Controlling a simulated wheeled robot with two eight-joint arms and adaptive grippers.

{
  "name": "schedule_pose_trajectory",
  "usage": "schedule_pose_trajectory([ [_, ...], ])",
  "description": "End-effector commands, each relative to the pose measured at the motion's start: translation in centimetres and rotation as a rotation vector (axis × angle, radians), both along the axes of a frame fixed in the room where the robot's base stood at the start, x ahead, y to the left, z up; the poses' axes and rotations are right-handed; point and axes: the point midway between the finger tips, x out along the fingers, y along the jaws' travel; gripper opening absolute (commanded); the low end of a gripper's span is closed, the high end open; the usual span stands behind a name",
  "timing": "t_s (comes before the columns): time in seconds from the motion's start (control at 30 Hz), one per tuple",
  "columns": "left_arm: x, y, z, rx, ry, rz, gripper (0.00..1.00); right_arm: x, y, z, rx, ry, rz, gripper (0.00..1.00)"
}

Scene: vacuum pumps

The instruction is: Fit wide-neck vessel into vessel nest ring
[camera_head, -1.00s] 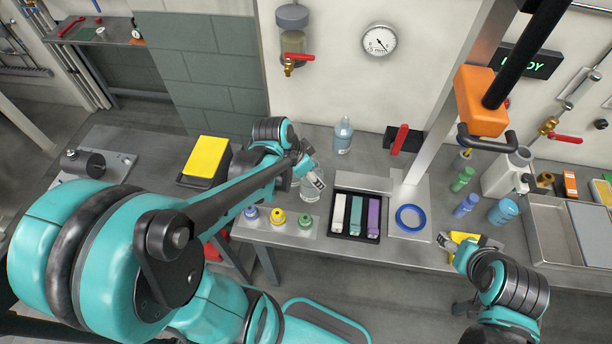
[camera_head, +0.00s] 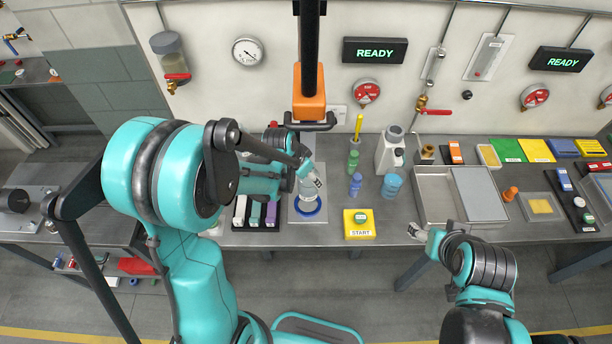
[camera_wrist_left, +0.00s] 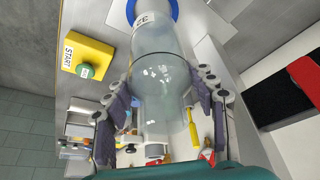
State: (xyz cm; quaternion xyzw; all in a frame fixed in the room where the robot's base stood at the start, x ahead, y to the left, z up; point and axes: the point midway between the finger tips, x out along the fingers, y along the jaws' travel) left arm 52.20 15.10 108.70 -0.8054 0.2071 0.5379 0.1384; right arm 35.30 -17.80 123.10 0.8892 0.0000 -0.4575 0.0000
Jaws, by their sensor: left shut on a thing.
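The clear wide-neck vessel (camera_head: 307,206) is in my left gripper (camera_head: 310,184), over the blue nest ring (camera_head: 309,212) on its grey plate (camera_head: 294,217). In the left wrist view, the fingers of my left gripper (camera_wrist_left: 160,92) close around both sides of the vessel (camera_wrist_left: 160,72). The vessel's far end overlaps the blue ring (camera_wrist_left: 174,8) there. I cannot tell whether it sits in the ring or hangs just above it. My right gripper (camera_head: 417,233) is away to the right, off the bench's front edge; its opening is too small to judge.
The yellow START block (camera_head: 359,232) with a green button stands just right of the ring plate. A rack with coloured blocks (camera_head: 256,214) is to its left. Bottles (camera_head: 391,186) and a grey tray (camera_head: 432,208) are further right. An orange-ended post (camera_head: 311,92) hangs behind.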

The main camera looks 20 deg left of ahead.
Motion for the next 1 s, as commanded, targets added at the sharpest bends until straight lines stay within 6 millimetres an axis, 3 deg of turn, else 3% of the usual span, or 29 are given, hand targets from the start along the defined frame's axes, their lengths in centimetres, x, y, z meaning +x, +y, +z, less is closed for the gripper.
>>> schedule_pose_trajectory([
  [0.3, 0.0, 0.0, -0.3, 0.0, -0.001, 0.0, 0.16, 0.0, 0.0, -0.7, 0.0, 0.0, 0.0, 0.64],
  [0.7, 0.0, 0.0, -4.4, 0.0, -0.001, 0.0, 0.16, 0.0, 0.0, -4.7, 0.0, 0.0, 0.0, 0.64],
  [1.0, 0.0, 0.0, -4.6, 0.0, -0.001, -0.001, 0.16, 0.0, 0.0, -4.8, 0.0, 0.0, 0.0, 0.64],
])
